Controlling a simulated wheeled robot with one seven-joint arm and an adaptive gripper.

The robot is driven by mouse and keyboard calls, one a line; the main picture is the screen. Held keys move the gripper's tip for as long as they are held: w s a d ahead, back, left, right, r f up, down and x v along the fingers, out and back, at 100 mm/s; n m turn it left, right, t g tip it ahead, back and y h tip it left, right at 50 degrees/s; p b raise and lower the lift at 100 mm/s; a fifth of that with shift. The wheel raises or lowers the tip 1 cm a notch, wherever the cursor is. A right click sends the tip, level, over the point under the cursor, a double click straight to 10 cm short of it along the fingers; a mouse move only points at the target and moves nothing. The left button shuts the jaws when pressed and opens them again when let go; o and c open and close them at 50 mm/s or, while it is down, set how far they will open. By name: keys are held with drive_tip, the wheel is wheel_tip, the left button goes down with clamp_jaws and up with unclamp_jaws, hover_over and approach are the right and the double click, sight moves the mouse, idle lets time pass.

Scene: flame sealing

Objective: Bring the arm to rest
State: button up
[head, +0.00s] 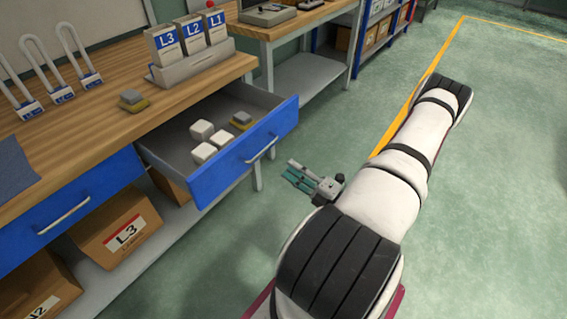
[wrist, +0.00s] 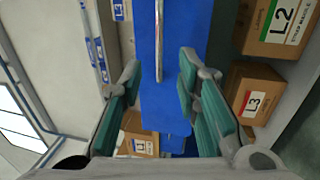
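My arm (head: 378,205) is stretched out across the right of the head view, over the floor. My gripper (head: 292,171) is small there, just in front of the open blue drawer (head: 232,162) and apart from its handle (head: 262,150). In the wrist view my gripper (wrist: 160,68) shows two teal-padded fingers set apart, with nothing held between them. Beyond the fingers is a blue drawer front (wrist: 185,30) with a metal handle (wrist: 158,45).
The open drawer holds white cubes (head: 201,130) and a grey-and-yellow block (head: 241,119). A similar block (head: 132,100) lies on the wooden bench (head: 185,95), near a labelled rack (head: 190,65). Boxes (head: 120,228) stand below. Green floor (head: 480,200) is clear at right.

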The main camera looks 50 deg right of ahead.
drive_tip(key=shift+s, duration=0.3)
idle(0.4)
drive_tip(key=w+a+r+n+g+y+p, duration=0.1)
drive_tip(key=a+r+n+g+y+p, duration=0.1)
drive_tip(key=a+r+n+g+y, duration=0.65)
drive_tip(key=w+a+r+n+g+y+p, duration=0.15)
drive_tip(key=a+r+n+g+y, duration=0.45)
drive_tip(key=a+r+n, duration=1.1)
drive_tip(key=s+a+r+n+h+p, duration=0.1)
drive_tip(key=s+r+n+h+p, duration=0.2)
drive_tip(key=s+r+n+h, duration=0.4)
drive_tip(key=s+a+r+n+g+h+p, duration=0.1)
drive_tip(key=s+r+n+h+p, duration=0.2)
drive_tip(key=n, duration=1.8)
drive_tip(key=s+r+h, duration=0.3)
drive_tip(key=r+h, duration=0.2)
drive_tip(key=r, duration=0.1)
drive_tip(key=shift+s+a+r, duration=0.35)
